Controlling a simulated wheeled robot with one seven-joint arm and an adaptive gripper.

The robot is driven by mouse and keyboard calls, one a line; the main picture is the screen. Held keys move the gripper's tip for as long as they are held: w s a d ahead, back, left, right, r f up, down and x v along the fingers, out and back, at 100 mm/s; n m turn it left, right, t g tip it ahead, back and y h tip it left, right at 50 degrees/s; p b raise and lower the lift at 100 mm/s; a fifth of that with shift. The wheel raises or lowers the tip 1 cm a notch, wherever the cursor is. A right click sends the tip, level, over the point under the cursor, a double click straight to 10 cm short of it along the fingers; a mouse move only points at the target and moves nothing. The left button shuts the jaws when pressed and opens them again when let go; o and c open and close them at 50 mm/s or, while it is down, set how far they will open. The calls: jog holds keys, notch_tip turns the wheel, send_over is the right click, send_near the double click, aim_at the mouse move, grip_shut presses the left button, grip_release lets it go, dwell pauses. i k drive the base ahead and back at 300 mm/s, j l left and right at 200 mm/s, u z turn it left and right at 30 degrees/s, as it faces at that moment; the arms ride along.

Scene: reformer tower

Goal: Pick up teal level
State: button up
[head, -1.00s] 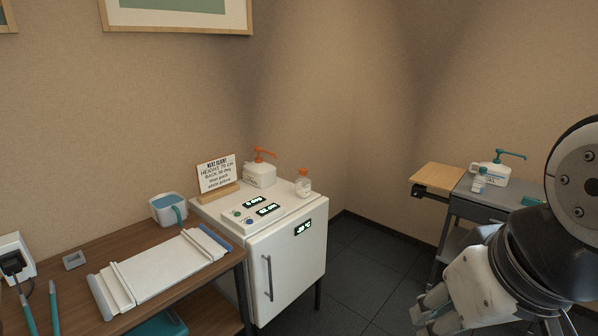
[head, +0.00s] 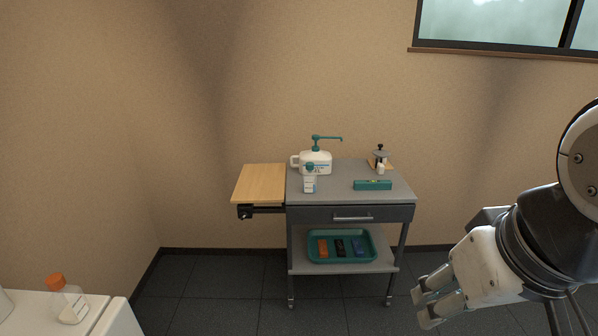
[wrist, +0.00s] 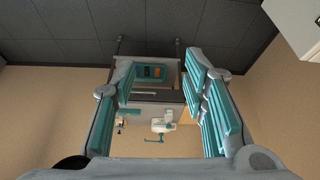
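The teal level (head: 372,185) lies flat on the grey top of a wheeled cart (head: 346,176), near its front edge and right of the middle. It is a short teal bar with a small pale vial at its centre. My gripper (head: 432,303) is at the lower right in the head view, apart from the cart and to the right of it. In the wrist view my gripper (wrist: 165,100) has its teal-padded fingers spread wide, with nothing between them. The cart shows far off beyond the fingers there, upside down.
A white pump jug (head: 315,162) and a small bottle (head: 309,182) stand left of the level. A small stand (head: 380,158) is behind it. A wooden leaf (head: 259,183) juts left. A teal tray (head: 314,258) is on the lower shelf. Dark floor (head: 220,300) lies open in front.

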aim_at(358, 185)
jog(key=i+j+z, duration=0.45)
jog(key=j, duration=0.15)
jog(key=j+z, duration=0.2)
jog(key=j, duration=0.15)
jog(key=i+j+z, duration=0.15)
jog(key=i, duration=0.3)
jog(key=i+j+z, duration=0.15)
jog(key=i, duration=0.3)
jog(key=i+j+z, duration=0.15)
jog(key=i, duration=0.3)
jog(key=i+j+z, duration=0.15)
jog(key=i, duration=0.3)
jog(key=j, duration=0.1)
